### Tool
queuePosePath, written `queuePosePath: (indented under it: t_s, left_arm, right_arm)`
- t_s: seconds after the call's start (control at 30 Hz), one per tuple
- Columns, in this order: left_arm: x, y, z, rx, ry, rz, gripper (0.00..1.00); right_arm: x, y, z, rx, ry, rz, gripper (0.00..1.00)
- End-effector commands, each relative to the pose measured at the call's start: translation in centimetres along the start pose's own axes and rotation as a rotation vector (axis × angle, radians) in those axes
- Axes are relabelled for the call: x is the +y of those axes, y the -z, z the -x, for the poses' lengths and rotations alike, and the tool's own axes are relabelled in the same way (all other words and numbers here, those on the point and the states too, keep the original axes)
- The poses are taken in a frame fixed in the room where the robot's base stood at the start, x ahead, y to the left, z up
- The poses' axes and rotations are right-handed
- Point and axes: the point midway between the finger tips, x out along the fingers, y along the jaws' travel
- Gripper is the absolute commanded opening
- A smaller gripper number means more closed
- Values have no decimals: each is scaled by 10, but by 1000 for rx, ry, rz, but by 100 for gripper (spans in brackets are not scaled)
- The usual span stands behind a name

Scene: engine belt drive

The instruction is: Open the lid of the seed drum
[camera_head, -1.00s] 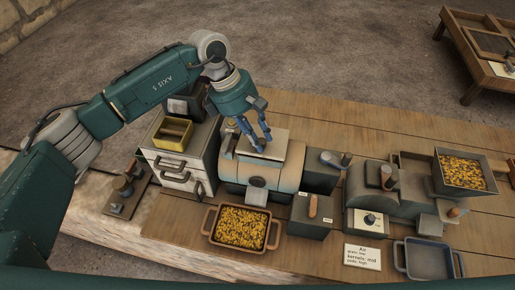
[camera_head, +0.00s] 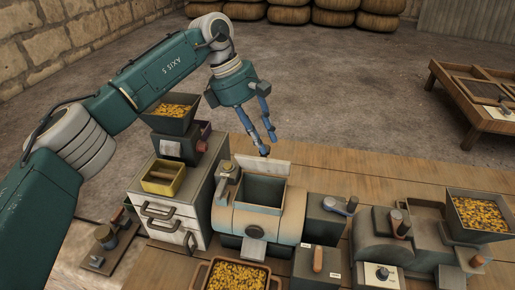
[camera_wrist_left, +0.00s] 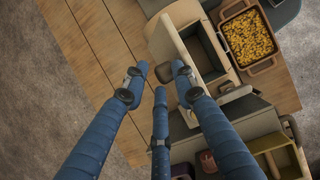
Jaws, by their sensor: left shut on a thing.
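The seed drum (camera_head: 228,215) is a pale tan, rounded body on the bench. Its flat cream lid (camera_head: 275,171) stands raised along the back edge, and the square dark opening (camera_head: 262,188) shows in front of it. My left gripper (camera_head: 269,147) is at the top of the raised lid, shut on the lid's small knob, which the fingers mostly hide. In the left wrist view the blue fingers (camera_wrist_left: 158,80) reach to the lid's outer face, and the open drum (camera_wrist_left: 205,47) lies just beyond. My right gripper is not in view.
A pan of yellow kernels (camera_head: 237,274) sits in front of the drum. A drawer cabinet (camera_head: 190,205) with a yellow tray (camera_head: 163,180) and a hopper (camera_head: 173,112) stands left. Grey machinery (camera_head: 375,235) stands right. Bare planks lie behind the drum.

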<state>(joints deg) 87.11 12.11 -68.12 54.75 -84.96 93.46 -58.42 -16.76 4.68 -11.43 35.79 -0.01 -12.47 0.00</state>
Motion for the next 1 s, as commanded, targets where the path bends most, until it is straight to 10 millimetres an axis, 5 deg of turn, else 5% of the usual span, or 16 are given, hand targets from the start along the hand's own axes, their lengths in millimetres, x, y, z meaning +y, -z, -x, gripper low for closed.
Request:
queuePosePath:
  t_s: [0.03, 0.33, 1.0]
  left_arm:
    - [6, 8, -18, 16, 4, 14, 0]
    - [33, 10, -23, 18, 8, 12, 0]
    - [50, 14, -33, 21, 17, 6, 0]
  right_arm:
    - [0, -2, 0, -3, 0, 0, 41]
    - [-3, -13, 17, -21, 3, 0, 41]
    - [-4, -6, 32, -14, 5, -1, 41]
